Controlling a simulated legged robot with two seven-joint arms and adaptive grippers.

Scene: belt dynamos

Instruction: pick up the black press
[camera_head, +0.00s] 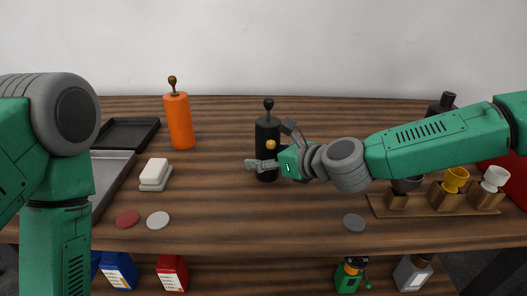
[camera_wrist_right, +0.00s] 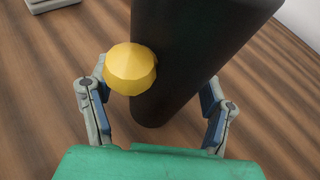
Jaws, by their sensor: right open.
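The black press (camera_head: 267,132) is a tall black cylinder with a black knob on top and a yellow ball on its side. It stands upright on the wooden table near the middle. My right gripper (camera_head: 262,166) reaches in from the right at the lower part of the press. In the right wrist view the press (camera_wrist_right: 185,60) stands between the open fingers of the gripper (camera_wrist_right: 158,112), with the yellow ball (camera_wrist_right: 130,69) near the left finger. I cannot tell whether a finger touches it. My left arm shows at the left, but its gripper is out of view.
An orange press (camera_head: 179,120) stands to the left. A white block on a grey base (camera_head: 155,175), a black tray (camera_head: 128,133) and several flat discs lie around. A wooden rack (camera_head: 425,208) with cups is at the right. Bags and bottles sit below the front edge.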

